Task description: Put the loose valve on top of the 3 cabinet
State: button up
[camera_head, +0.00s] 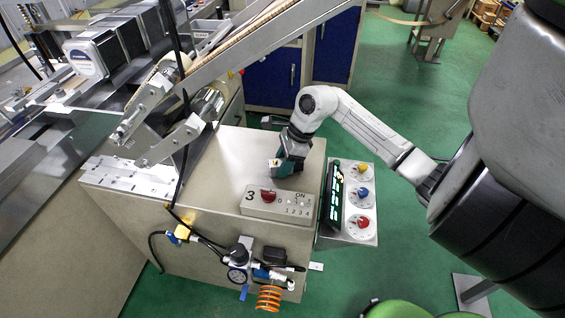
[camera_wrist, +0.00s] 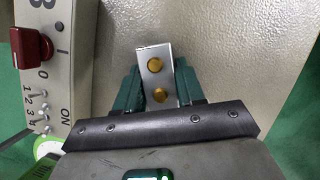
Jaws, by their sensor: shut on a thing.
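My gripper (camera_head: 283,165) is over the top of the beige 3 cabinet (camera_head: 236,160), behind the control box marked 3. In the wrist view, the teal fingers of my gripper (camera_wrist: 158,88) are shut on a small silver block with two brass ports, which looks like the loose valve (camera_wrist: 155,78). The valve also shows as a small pale piece at the fingertips in the head view (camera_head: 274,163). The bare cabinet top (camera_wrist: 220,50) lies below it. I cannot tell whether the valve touches the cabinet top.
The control box (camera_head: 278,205) with a red knob stands at the cabinet top's front edge. A panel with coloured knobs (camera_head: 361,195) is on the right side. Metal machine arms (camera_head: 180,130) stand at the left. A regulator with hoses (camera_head: 240,260) hangs in front.

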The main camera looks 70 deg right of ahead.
jog(key=shift+f, duration=0.1)
jog(key=o, duration=1.2)
jog(key=shift+r, duration=0.2)
jog(key=b+v, duration=0.1)
jog(key=v, duration=1.1)
jog(key=shift+f, duration=0.1)
